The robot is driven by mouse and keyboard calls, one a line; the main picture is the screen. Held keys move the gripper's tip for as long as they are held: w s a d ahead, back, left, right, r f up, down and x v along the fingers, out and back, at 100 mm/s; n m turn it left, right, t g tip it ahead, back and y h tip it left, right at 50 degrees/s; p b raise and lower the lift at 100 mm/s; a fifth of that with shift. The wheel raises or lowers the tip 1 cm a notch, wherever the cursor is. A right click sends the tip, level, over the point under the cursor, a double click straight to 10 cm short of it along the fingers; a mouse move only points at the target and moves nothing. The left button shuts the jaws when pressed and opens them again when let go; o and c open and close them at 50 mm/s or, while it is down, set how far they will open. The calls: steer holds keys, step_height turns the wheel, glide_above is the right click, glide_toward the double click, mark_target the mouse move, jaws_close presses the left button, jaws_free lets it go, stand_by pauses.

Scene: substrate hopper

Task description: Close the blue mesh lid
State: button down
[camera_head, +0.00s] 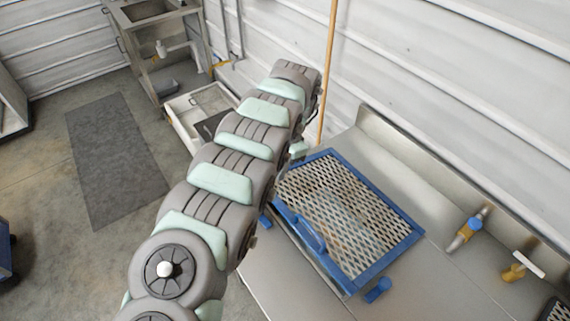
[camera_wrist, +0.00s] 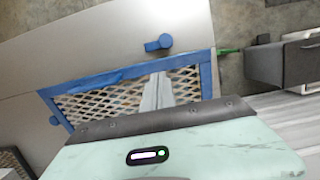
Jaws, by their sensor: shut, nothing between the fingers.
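The blue mesh lid has a blue frame (camera_head: 395,258) around a metal mesh and lies over the hopper in the steel counter. A blue handle (camera_head: 308,236) stands along its near left side. The lid looks flat or nearly so; I cannot tell whether it is fully seated. The wrist view shows the lid's blue frame (camera_wrist: 206,80) and mesh, partly hidden by my gripper's body. My gripper (camera_wrist: 160,78) is shut and empty, its grey fingers in front of the mesh; I cannot tell if they touch it. In the head view my arm hides the gripper.
A wooden pole (camera_head: 328,75) leans by the wall.

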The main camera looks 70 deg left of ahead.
mark_target(273, 200)
steer(key=x, duration=0.9)
steer(key=shift+f, duration=0.1)
